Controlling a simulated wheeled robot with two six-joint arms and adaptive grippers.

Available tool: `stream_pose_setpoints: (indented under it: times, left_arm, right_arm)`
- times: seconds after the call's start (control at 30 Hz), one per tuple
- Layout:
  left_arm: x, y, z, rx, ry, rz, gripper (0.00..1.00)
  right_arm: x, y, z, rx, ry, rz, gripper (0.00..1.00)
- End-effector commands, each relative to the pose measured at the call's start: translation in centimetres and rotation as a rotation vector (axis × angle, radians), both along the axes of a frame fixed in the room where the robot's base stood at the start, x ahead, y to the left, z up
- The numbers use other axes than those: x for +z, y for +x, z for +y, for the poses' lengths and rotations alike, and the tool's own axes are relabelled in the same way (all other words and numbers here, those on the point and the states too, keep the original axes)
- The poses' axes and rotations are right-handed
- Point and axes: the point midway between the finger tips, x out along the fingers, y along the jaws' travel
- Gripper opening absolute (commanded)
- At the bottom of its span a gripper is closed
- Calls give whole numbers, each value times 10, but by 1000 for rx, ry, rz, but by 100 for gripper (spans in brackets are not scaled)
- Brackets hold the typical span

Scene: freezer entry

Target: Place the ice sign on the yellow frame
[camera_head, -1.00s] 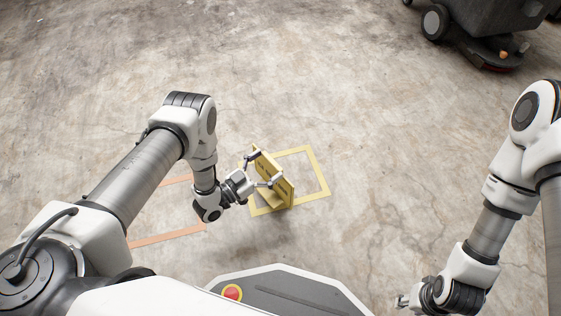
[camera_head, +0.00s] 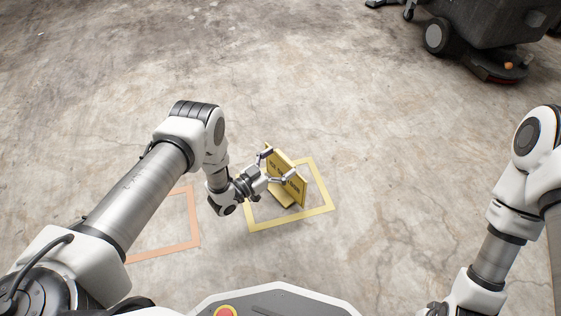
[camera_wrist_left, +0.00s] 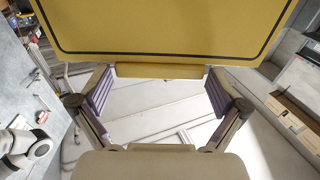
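The ice sign (camera_head: 293,185) is a yellow folded board with dark lettering. In the head view it stands tilted over the yellow frame (camera_head: 325,211) taped on the floor. My left gripper (camera_head: 277,165) has its fingers spread across the sign, one at each side. Whether the sign's base touches the floor is hard to tell. My right gripper (camera_head: 432,311) only partly shows at the bottom edge, and its fingers are unclear.
An orange taped frame (camera_head: 193,218) lies on the floor left of the yellow one, partly behind my left arm. A dark wheeled floor machine (camera_head: 480,40) stands at the far top right. The concrete around the frames is clear.

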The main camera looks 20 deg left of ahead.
Motion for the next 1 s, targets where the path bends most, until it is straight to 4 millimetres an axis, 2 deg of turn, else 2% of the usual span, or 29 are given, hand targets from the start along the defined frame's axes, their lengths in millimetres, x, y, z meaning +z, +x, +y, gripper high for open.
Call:
stream_pose_setpoints:
  times: [0.37,0.47,0.63,0.8,1.0]
  left_arm:
    - [5,-4,3,1,0,1,100]
    - [6,-18,13,3,0,2,100]
    - [6,-56,38,4,0,5,100]
    - [1,-87,58,2,0,2,100]
    - [-2,-100,67,0,-1,-1,100]
  right_arm:
    - [7,-1,0,0,0,3,40]
    - [18,-1,0,1,0,4,40]
    - [39,-2,1,6,1,6,40]
    - [51,-3,1,9,1,9,40]
    - [54,-4,1,10,1,10,40]
